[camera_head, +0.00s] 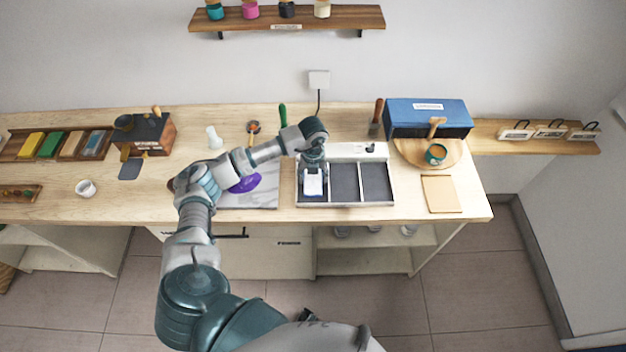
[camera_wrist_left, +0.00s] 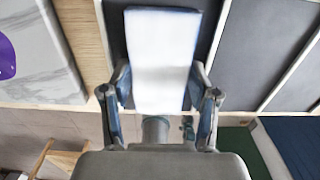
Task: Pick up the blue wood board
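The board, white-faced with blue edges, shows in the wrist view (camera_wrist_left: 163,60) and as a small pale panel in the head view (camera_head: 313,187). It is at the left compartment of a white-framed tray (camera_head: 345,200) with dark compartment floors. My left gripper (camera_head: 313,176) points down over that compartment. In the wrist view its two fingers (camera_wrist_left: 160,85) press against the board's left and right edges, so it appears shut on the board. I cannot tell whether the board touches the compartment floor. My right gripper is not in view.
A marble slab (camera_head: 262,199) with a purple disc (camera_head: 245,183) lies left of the tray. A tan pad (camera_head: 439,194) lies near the right edge.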

